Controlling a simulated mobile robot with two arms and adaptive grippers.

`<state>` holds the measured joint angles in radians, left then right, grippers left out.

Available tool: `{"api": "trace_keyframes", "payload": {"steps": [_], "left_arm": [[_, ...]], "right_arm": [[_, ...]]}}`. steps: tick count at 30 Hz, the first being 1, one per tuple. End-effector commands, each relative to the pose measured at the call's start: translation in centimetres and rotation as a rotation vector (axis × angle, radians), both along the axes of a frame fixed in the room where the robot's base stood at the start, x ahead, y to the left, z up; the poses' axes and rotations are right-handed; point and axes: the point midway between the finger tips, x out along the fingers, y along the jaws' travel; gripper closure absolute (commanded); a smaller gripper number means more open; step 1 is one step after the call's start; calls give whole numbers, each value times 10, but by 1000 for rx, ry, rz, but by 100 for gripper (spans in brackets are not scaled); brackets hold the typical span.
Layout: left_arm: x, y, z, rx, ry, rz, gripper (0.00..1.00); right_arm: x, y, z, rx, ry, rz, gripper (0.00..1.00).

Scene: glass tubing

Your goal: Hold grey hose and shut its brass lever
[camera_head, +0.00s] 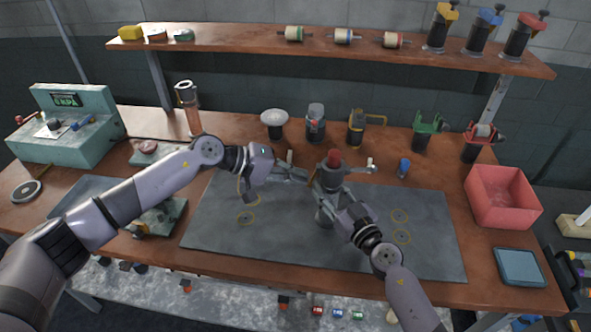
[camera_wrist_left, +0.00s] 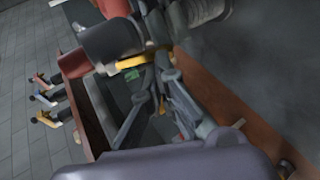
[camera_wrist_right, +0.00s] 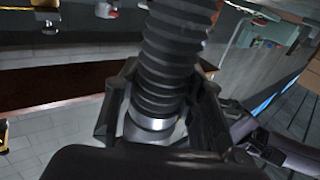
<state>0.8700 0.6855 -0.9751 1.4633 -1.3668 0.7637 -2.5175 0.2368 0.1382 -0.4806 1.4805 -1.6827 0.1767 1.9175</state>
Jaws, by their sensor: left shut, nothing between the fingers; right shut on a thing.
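A dark grey ribbed hose (camera_wrist_right: 175,45) with a metal collar (camera_wrist_right: 150,128) runs between the fingers of my right gripper in the right wrist view. My right gripper (camera_head: 333,187) is shut on it over the middle of the mat in the head view. My left gripper (camera_head: 307,178) is shut and empty, its fingertips close beside the held fitting from the left.
The grey mat (camera_head: 430,255) has yellow rings and bare room. A red bin (camera_head: 502,197) and blue tray (camera_head: 520,267) are at right, a teal gauge box (camera_head: 75,145) at left. Several holders line the bench's back.

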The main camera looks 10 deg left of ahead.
Motion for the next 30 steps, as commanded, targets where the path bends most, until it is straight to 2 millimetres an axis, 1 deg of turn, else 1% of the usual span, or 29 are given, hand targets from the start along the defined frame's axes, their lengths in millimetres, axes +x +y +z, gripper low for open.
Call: {"api": "trace_keyframes", "payload": {"steps": [8,18,30], "left_arm": [[0,0,2,1,-1,0,100],[1,1,16,3,-2,1,100],[0,2,20,2,-1,1,100]], "right_arm": [[0,0,0,0,0,0,100],[0,0,0,0,0,0,100],[0,0,0,0,0,0,100]]}}
